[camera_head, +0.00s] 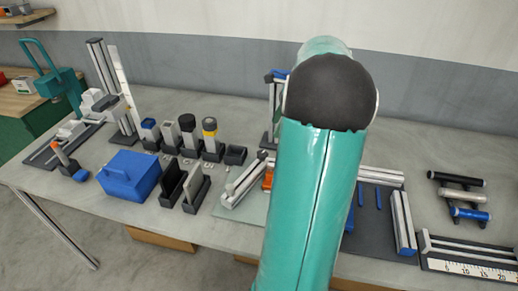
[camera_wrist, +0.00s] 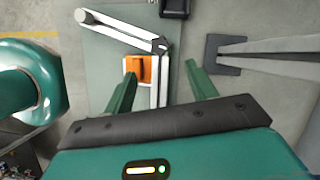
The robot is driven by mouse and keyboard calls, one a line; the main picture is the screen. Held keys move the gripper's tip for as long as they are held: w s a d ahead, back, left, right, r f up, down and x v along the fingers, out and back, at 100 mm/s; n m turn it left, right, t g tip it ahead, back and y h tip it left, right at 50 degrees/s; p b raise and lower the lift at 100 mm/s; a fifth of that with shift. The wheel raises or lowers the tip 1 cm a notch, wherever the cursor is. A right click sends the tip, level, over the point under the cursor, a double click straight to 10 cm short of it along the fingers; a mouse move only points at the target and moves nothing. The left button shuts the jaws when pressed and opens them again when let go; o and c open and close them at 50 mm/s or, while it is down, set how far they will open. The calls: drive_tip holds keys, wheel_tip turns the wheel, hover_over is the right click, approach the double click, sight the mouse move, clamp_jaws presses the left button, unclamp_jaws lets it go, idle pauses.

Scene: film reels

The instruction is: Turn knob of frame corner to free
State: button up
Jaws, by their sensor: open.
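In the wrist view two pale frame bars (camera_wrist: 120,32) meet at a dark corner joint (camera_wrist: 160,46). A knob cannot be told clearly from this joint. An orange block (camera_wrist: 132,66) sits just inside the corner, beside the bar that runs toward me. My gripper (camera_wrist: 160,69) is open, with its green fingers on either side of that bar and the orange block. Contact cannot be told. In the head view the frame bars (camera_head: 240,183) and part of the orange block (camera_head: 268,178) show left of my arm, which hides my gripper.
The frame lies on a grey-green plate (camera_wrist: 100,75). A blue box (camera_head: 128,176) and dark upright holders (camera_head: 172,183) stand left of the frame.

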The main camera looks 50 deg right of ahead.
sight(262, 153)
drive_tip(key=x, duration=1.1)
drive_tip(key=shift+a+f, duration=0.1)
drive_tip(key=shift+f, duration=0.15)
drive_tip(key=c, duration=1)
